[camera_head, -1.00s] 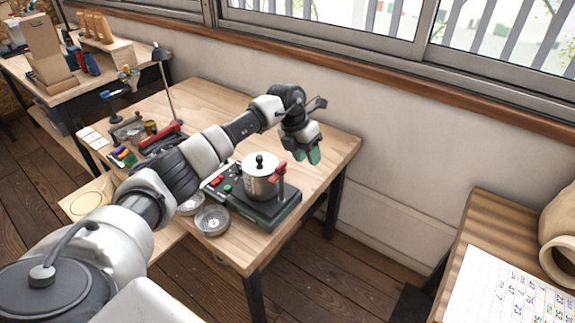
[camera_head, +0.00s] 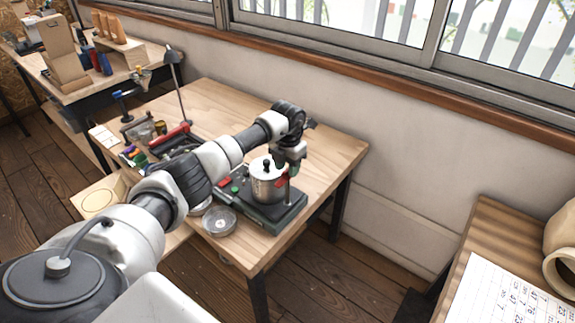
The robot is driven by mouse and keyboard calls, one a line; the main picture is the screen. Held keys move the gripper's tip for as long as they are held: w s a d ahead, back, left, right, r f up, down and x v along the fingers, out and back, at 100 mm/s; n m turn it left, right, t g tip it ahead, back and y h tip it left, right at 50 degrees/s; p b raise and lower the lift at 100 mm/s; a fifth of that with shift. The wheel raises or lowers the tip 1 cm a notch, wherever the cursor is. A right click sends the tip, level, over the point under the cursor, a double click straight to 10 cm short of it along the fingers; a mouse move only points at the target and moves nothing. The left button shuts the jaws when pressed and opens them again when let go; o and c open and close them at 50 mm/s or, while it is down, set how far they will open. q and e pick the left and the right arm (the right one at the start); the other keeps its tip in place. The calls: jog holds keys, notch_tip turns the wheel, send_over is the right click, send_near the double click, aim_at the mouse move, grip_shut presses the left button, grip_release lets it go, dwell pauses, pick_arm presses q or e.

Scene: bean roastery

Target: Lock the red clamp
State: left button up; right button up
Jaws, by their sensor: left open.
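The red clamp (camera_head: 281,182) stands at the right side of a steel pot (camera_head: 264,190) on a dark green base (camera_head: 268,213) on the wooden table. Only a little of its red part shows; my gripper hides the rest. My left gripper (camera_head: 292,165), with greenish fingertips, is open and points down right above the clamp, close to the pot's rim. I cannot tell whether the fingers touch the clamp. The pot has a lid with a black knob. My right gripper is not in view.
A round metal dish (camera_head: 219,221) lies at the table's front edge, beside the base. A desk lamp (camera_head: 178,85) and a tray of tools stand at the table's back left. The table's back right is clear. A sheet of paper (camera_head: 510,300) lies on another table.

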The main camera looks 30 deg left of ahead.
pick_arm(q)
jog(key=shift+f, duration=0.25)
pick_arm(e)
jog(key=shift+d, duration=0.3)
